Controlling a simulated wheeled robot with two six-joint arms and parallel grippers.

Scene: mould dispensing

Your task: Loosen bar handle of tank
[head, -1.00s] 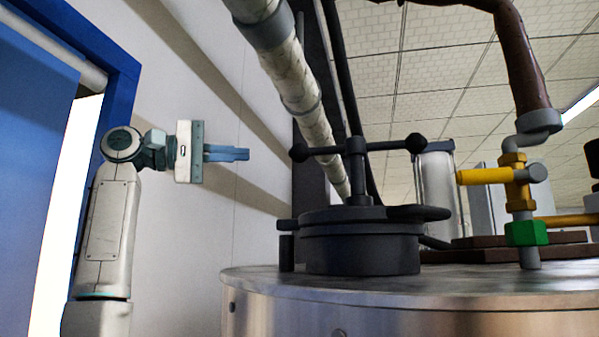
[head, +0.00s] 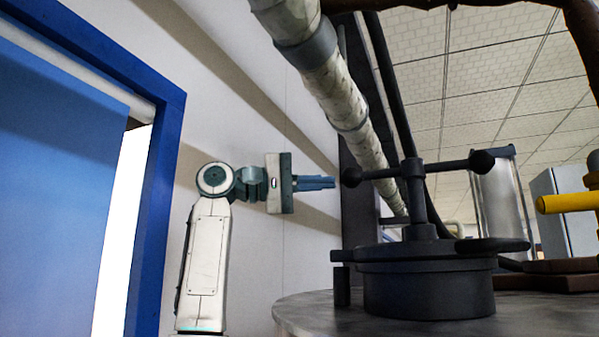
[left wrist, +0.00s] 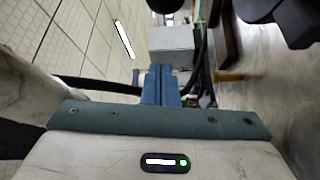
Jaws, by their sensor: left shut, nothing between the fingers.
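The tank (head: 310,312) is a metal vessel at the lower right of the head view. A dark round lid (head: 430,290) sits on its top. A black bar handle (head: 444,168) with ball ends stands above the lid on an upright stem. My left gripper (head: 334,182) is shut and empty. The left wrist view shows the blue fingers (left wrist: 161,84) together, with dark blurred parts at the upper right. My right gripper is out of view.
A thick wrapped pipe (head: 330,75) slants down behind the handle. A yellow valve pipe (head: 566,203) and a clear cylinder (head: 497,195) stand to the right. A blue door frame (head: 165,170) and a pale wall lie at the left.

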